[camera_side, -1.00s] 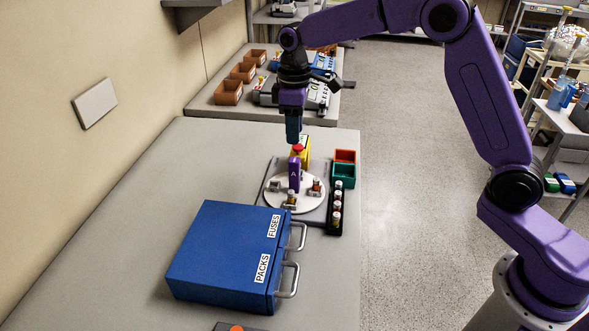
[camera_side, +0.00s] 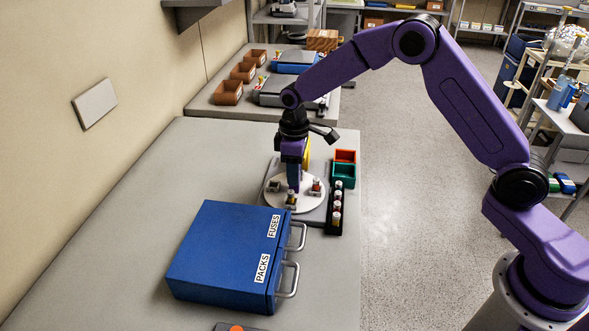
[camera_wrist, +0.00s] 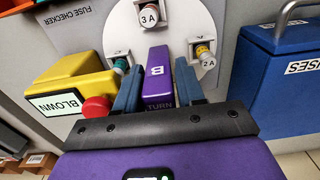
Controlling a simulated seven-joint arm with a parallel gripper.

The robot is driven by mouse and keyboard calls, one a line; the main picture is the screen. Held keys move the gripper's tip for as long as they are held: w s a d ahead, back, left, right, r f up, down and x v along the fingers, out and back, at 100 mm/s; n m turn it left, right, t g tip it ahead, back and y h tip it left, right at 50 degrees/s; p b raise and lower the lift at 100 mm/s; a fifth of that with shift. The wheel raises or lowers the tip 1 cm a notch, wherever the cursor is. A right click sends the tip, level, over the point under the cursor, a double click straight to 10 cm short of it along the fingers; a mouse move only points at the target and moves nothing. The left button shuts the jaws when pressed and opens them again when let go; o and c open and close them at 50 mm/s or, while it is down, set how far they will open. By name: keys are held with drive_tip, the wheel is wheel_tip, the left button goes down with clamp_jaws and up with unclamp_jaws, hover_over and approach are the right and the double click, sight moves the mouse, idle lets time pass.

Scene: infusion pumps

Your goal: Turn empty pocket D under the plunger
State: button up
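The round white turntable (camera_side: 276,203) carries an upright purple handle (camera_wrist: 157,72), marked "B" and "TURN" in the wrist view. My gripper (camera_wrist: 158,84) is down over this handle, with one blue finger on each side and narrow gaps between; I see no firm contact. The turntable also shows in the wrist view (camera_wrist: 183,25). On it are a fuse marked 3 A (camera_wrist: 148,16), one marked 2 A (camera_wrist: 205,54) and a green-topped one (camera_wrist: 121,65). The yellow checker (camera_wrist: 72,78) has a red knob (camera_wrist: 97,108) and reads "BLOWN". The plunger's underside and pocket D are hidden.
A blue drawer cabinet (camera_side: 215,255) marked FUSES and PACKS stands in front. To the right are a black rack (camera_side: 335,229) of several fuses, a green bin (camera_side: 343,172) and an orange bin (camera_side: 345,156). The table at left (camera_side: 165,190) is clear.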

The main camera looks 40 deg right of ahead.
clamp_jaws()
drive_tip(key=shift+m, duration=2.4)
drive_tip(key=shift+r+m, duration=0.1)
drive_tip(key=shift+m, duration=2.1)
drive_tip(key=shift+w+m, duration=0.1)
drive_tip(key=shift+m, duration=4.3)
